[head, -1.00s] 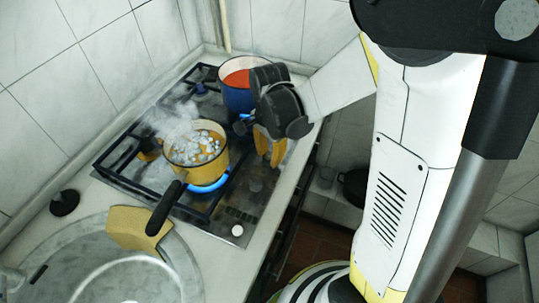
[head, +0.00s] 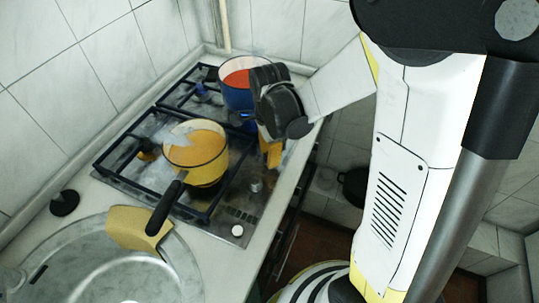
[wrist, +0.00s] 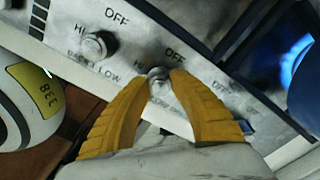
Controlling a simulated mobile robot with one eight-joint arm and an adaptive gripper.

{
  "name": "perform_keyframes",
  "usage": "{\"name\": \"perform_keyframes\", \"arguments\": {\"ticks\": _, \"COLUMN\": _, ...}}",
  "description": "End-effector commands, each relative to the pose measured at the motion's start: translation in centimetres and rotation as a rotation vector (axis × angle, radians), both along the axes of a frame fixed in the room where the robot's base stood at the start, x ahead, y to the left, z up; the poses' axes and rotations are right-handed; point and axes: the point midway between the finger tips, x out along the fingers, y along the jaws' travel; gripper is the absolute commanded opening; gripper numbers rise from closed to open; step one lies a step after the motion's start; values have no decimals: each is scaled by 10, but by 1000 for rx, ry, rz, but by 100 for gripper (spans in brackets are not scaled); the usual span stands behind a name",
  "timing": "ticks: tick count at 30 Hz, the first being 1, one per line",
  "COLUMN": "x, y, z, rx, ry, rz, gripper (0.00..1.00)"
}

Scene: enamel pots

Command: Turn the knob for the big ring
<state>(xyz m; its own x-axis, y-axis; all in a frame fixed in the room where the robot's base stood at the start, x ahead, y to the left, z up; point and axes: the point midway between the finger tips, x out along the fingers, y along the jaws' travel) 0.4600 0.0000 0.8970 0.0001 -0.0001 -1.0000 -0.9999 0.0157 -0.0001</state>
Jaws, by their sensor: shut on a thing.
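My gripper (head: 270,150) points down at the front control strip of the hob, beside the blue pot (head: 237,97). In the wrist view, its two yellow fingers (wrist: 160,95) are shut on a small metal knob (wrist: 158,77) below an OFF mark. A second knob (wrist: 98,45) stands free to its left, also below an OFF mark; it shows in the head view (head: 256,186). The yellow pot (head: 196,160) sits on the nearer ring with no flame visible under it. A blue flame (wrist: 290,62) burns at the blue pot's ring.
The yellow pot's dark handle (head: 165,208) sticks out toward the sink. A white button (head: 237,231) sits at the strip's near end.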

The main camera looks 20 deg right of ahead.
Motion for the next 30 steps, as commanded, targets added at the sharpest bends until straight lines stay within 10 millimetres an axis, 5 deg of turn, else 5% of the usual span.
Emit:
{"name": "perform_keyframes", "arguments": {"ticks": 5, "x": 0, "y": 0, "z": 0, "rx": 0, "ry": 0, "rz": -1, "gripper": 0}}
{"name": "perform_keyframes", "arguments": {"ticks": 6, "x": 0, "y": 0, "z": 0, "rx": 0, "ry": 0, "rz": 0, "gripper": 35}}
{"name": "perform_keyframes", "arguments": {"ticks": 8, "x": 0, "y": 0, "z": 0, "rx": 0, "ry": 0, "rz": 0, "gripper": 53}}
{"name": "perform_keyframes", "arguments": {"ticks": 20, "x": 0, "y": 0, "z": 7, "rx": 0, "ry": 0, "rz": 0, "gripper": 53}}
{"name": "perform_keyframes", "arguments": {"ticks": 30, "x": 0, "y": 0, "z": 76, "rx": 0, "ry": 0, "rz": 0, "gripper": 53}}
